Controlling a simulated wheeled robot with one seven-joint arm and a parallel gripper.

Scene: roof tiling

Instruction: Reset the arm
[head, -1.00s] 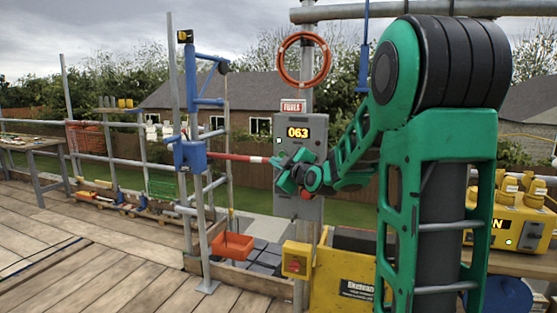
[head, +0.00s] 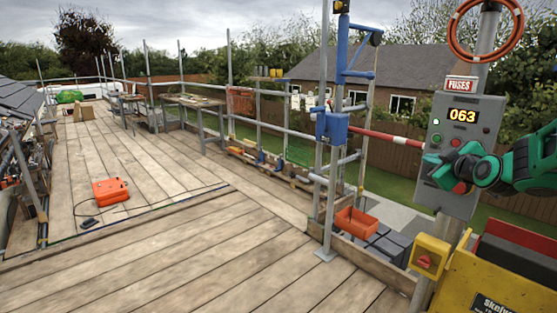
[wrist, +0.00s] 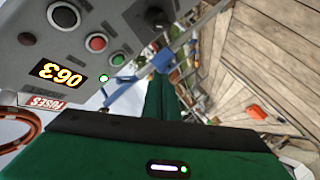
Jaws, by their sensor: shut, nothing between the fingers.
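My green arm reaches in from the right edge in the head view. My gripper (head: 452,171) is shut and empty, in front of the grey fuse box (head: 473,113). The box has a FUSES label (head: 461,83), a lit 063 display (head: 463,115) and several buttons. Part of the box's lower face is hidden behind the gripper. In the wrist view the box (wrist: 78,40) fills the upper left, tilted, with a red button (wrist: 97,42) and a green button (wrist: 118,60). The closed green fingers (wrist: 165,105) point beside it. I cannot tell whether they touch the box.
A red-and-white barrier pole (head: 385,139) runs from the blue hoist bracket (head: 332,128) towards the box. A yellow switch box (head: 428,257) sits below. An orange case (head: 118,190) lies on the plank deck (head: 150,255), which is mostly clear.

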